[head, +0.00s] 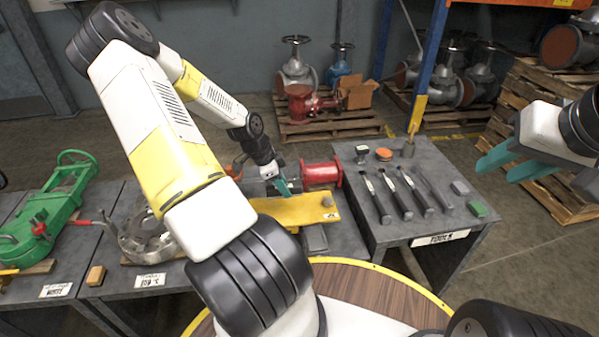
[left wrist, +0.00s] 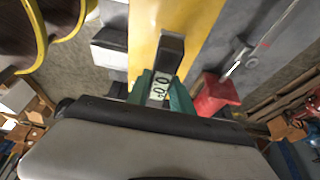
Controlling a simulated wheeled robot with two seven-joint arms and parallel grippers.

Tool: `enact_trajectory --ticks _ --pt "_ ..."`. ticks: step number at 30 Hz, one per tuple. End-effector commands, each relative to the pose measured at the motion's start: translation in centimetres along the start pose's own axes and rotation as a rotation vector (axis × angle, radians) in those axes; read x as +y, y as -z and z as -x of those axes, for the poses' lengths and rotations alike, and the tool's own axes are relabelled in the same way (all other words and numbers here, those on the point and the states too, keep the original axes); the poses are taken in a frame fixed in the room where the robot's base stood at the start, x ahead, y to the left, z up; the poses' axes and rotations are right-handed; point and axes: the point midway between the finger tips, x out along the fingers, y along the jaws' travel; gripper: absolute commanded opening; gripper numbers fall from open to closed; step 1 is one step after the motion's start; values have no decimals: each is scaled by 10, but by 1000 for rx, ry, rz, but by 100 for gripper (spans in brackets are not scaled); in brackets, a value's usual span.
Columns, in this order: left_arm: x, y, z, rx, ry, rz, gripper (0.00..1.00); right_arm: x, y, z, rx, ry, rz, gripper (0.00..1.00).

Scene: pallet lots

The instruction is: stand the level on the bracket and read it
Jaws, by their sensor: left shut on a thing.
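The bracket is a flat yellow plate (head: 298,212) on the middle bench; it also fills the upper middle of the left wrist view (left wrist: 205,18). My left gripper (head: 284,187) is over the plate's far edge. Its teal fingers are shut on the level (left wrist: 171,48), a dark block with a small pale display. The display's digits are turned sideways and look like 0.0, but are small. The level lies over the yellow plate; I cannot tell whether it touches. In the head view the gripper mostly hides it. My right gripper (head: 510,164) is open and empty at the far right.
A red flanged spool (head: 320,174) stands just behind the plate, and a grey knob (head: 327,201) sits on its right end. A steel flange (head: 147,237) lies to the left. The tool table (head: 400,168) at the right holds several hand tools.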

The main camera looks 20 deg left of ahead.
Motion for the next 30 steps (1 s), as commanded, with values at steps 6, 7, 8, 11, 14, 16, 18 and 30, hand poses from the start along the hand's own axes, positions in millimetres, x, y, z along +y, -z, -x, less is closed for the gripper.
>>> enact_trajectory --ticks 6,7,8,11,14,16,18,30 --pt "-1 2 1 2 -1 -7 0 0 0 0 0 0 0 36" --pt "-1 2 1 2 -1 -7 0 0 0 0 0 0 0 36" --pt "-1 2 1 2 -1 -7 0 0 0 0 0 0 0 36" --pt "-1 2 1 1 -1 -6 0 0 0 0 0 0 0 36" --pt "-1 2 1 1 -1 -7 0 0 0 0 0 0 0 36" --pt "-1 0 -1 1 -2 -6 0 0 0 0 0 0 0 36" --pt "-1 -1 -5 1 -3 -6 0 0 0 0 0 0 0 36" --pt "-1 -16 -43 1 -2 -6 0 0 0 0 0 0 0 36"
